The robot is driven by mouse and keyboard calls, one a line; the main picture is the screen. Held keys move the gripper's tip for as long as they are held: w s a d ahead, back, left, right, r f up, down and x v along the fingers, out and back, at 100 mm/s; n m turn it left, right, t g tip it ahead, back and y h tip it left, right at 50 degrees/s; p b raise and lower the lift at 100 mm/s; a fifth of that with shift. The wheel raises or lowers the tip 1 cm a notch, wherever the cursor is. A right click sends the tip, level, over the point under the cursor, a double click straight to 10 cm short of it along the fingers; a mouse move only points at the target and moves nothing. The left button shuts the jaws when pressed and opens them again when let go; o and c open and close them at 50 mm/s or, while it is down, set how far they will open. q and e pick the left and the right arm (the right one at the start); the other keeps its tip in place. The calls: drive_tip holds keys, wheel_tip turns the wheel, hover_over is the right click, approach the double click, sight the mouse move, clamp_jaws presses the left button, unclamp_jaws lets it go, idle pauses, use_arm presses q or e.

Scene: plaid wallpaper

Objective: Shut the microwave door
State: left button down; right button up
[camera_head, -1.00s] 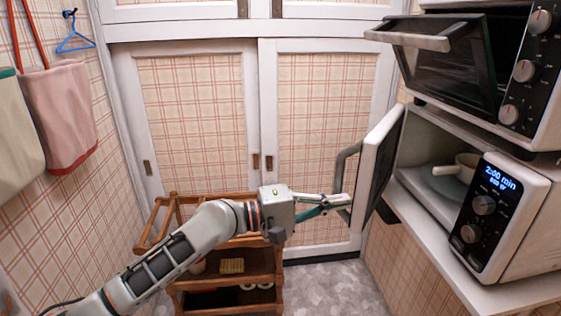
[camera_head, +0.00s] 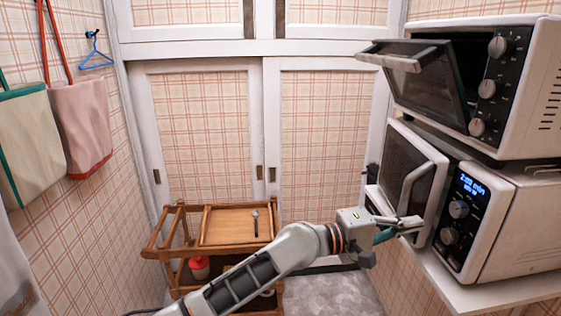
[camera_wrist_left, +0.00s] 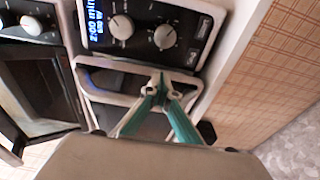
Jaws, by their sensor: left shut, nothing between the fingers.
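The microwave (camera_head: 500,215) stands on a white shelf at the right, its control panel lit. My left gripper (camera_head: 418,226) is shut and empty, at the lower front of the door, by the handle. In the left wrist view the shut fingertips (camera_wrist_left: 158,88) overlap the door frame (camera_wrist_left: 135,68) below the control panel (camera_wrist_left: 150,25). I cannot tell if they touch it. My right gripper is not in view.
A toaster oven (camera_head: 520,85) sits above the microwave, its door (camera_head: 415,70) hanging partly open. A wooden cart (camera_head: 175,250) with a board on top stands at the lower left of centre. Bags (camera_head: 80,120) and a blue hanger (camera_head: 96,58) hang on the left wall.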

use_arm(q)
drive_tip(key=shift+d, duration=0.9)
drive_tip(key=shift+s, duration=0.15)
